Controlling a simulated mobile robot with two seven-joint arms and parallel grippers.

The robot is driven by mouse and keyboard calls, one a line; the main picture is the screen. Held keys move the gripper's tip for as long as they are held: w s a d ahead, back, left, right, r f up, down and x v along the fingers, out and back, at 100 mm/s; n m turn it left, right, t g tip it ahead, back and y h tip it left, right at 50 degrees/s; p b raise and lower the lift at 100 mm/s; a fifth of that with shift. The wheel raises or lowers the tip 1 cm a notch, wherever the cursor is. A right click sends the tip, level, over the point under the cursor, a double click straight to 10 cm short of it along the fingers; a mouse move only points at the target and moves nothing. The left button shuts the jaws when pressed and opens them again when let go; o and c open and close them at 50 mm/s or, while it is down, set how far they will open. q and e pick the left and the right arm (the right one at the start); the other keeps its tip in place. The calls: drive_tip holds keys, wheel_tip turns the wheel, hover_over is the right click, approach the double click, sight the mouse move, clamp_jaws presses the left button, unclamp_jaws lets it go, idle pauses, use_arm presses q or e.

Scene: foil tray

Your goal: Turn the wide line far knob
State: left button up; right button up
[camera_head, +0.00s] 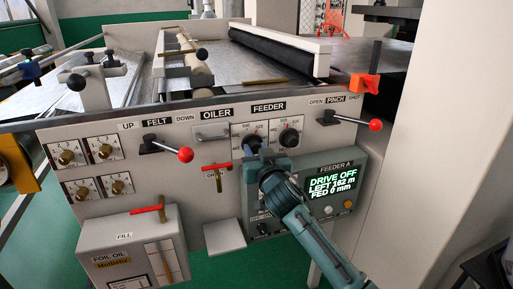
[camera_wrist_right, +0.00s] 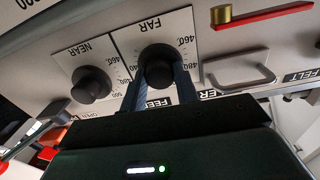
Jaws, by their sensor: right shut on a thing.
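The black far knob (camera_head: 252,138) sits under the FEEDER label on the machine's front panel. In the wrist view, the far knob (camera_wrist_right: 158,60) has a FAR label and a dial scale around it. My right gripper (camera_head: 257,152) is shut on this knob, with one finger on each side of it in the wrist view (camera_wrist_right: 162,84). The fingers hide part of the knob and its dial. The black near knob (camera_head: 289,137) is beside it and untouched; it also shows in the wrist view (camera_wrist_right: 91,84). My left gripper is not in view.
A metal handle (camera_head: 212,133) and a red lever (camera_head: 216,167) are left of the far knob. A red-ball lever (camera_head: 375,125) is to the right. The feeder display box (camera_head: 336,166) reads DRIVE OFF and is close beside my right arm.

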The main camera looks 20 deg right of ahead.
drive_tip(key=n+p, duration=0.2)
drive_tip(key=n, duration=0.4)
drive_tip(key=shift+f, duration=0.1)
idle(0.4)
drive_tip(key=o, duration=1)
drive_tip(key=shift+c, duration=0.2)
drive_tip(key=s, duration=1.3)
drive_tip(key=shift+s+f, duration=0.1)
drive_tip(key=shift+f, duration=0.05)
